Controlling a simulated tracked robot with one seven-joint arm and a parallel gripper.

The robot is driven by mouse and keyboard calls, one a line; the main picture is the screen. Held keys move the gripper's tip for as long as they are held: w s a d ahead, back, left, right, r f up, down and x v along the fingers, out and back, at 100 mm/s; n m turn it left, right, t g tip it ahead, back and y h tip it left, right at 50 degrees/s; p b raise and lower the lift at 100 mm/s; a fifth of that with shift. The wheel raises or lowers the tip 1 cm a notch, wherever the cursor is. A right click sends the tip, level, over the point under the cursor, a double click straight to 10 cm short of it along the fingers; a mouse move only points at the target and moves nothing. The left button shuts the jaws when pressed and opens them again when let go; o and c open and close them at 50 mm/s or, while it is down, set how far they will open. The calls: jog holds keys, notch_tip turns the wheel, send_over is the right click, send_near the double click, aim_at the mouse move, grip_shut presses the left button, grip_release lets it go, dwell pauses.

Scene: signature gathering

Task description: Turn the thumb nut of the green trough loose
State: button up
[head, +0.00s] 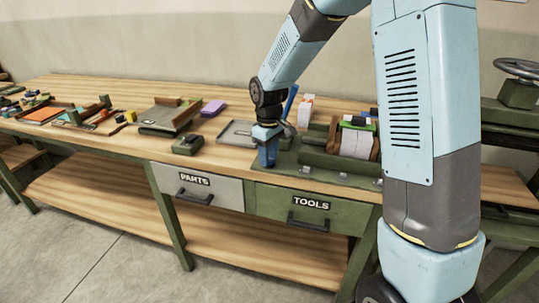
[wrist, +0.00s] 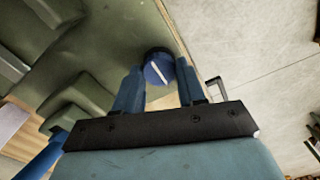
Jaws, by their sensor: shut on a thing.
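The green trough (head: 316,160) stands on the bench at the right in the head view, with a stack of pale sheets (head: 357,143) in it. Its green metal fills the upper left of the wrist view (wrist: 112,42). The thumb nut (wrist: 158,66) is a round blue knob with a white line across its face, near the edge of the green metal. My gripper (head: 267,158) points down at the trough's left end. In the wrist view its two blue fingers stand on either side of the nut, shut on it. In the head view the nut is hidden by the fingers.
A grey tray (head: 236,134) lies just left of my gripper, and a dark green block (head: 187,145) further left. A blue lever (head: 290,102) rises close behind my gripper. Drawers marked PARTS (head: 195,185) and TOOLS (head: 308,206) sit below the bench front.

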dwell(0.3)
jog(key=o, duration=1.1)
jog(key=shift+c, duration=0.2)
notch_tip(320, 180, up, 14)
jog(key=shift+f, duration=0.15)
